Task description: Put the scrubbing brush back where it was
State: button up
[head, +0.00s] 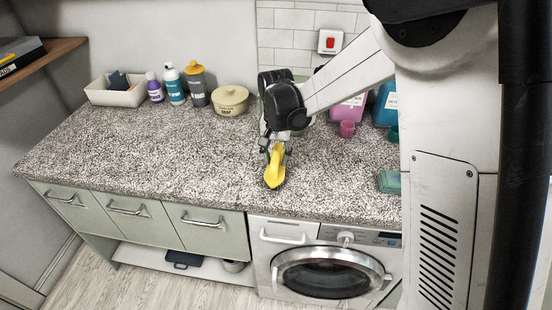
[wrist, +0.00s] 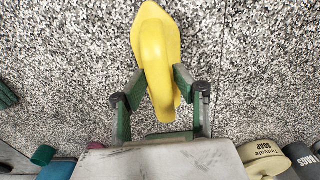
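The yellow scrubbing brush (head: 274,168) is at the counter's front part, above the washing machine. It also shows large in the wrist view (wrist: 156,55), its rounded handle towards me and its pointed end away from me. My gripper (head: 273,147) is directly over the brush and points down. In the wrist view my gripper's fingers (wrist: 160,76) lie against both sides of the brush's handle, shut on it. The brush's underside is hidden, so I cannot tell whether it touches the counter.
The speckled counter (head: 160,150) is clear to the left. Several bottles (head: 172,84), a white bin (head: 115,95) and a soap pot (head: 231,100) stand along the back. Pink (head: 347,112) and blue containers stand back right. A green block (head: 389,181) lies to the right.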

notch_tip(320, 180, up, 12)
jog(key=shift+f, duration=0.2)
jog(key=s+d+r+t, duration=0.2)
jog(key=s+d+r, duration=0.3)
jog(key=s+d, duration=0.1)
jog(key=s+d+n+t, duration=0.1)
jog(key=s+d+t, duration=0.1)
jog(key=s+d, duration=0.4)
jog(key=s+d+n+t, duration=0.1)
jog(key=s+d+t, duration=0.2)
jog(key=s, duration=1.1)
jog(key=d, duration=0.3)
jog(key=shift+f, duration=0.2)
notch_tip(320, 180, down, 3)
jog(key=b, duration=0.2)
jog(key=shift+r+b, duration=0.2)
jog(key=shift+b, duration=0.2)
